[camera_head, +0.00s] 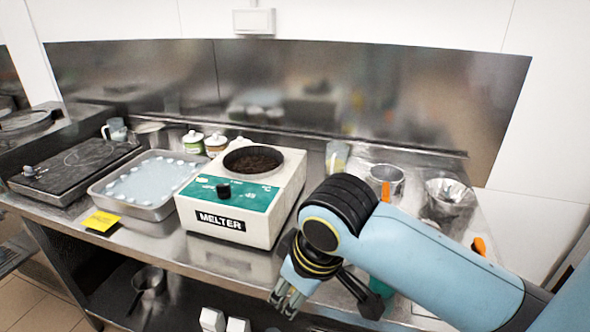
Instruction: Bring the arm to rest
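My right arm comes in from the right edge, light blue with black joints, and bends down in front of the counter. My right gripper (285,301) points down at the counter's front edge, to the right of and below the melter (216,222). I see two grey fingertips close together, with nothing visible between them. Whether they are open or shut is unclear at this angle. The arm hides part of the counter behind it. My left gripper is not in view.
The melter holds a dark mass in its round well. To its left are a metal tray (154,211) with white pieces, a yellow note (101,221) and a black hotplate (75,160). Metal containers (386,178) stand behind my arm. A pot (148,282) sits below the counter.

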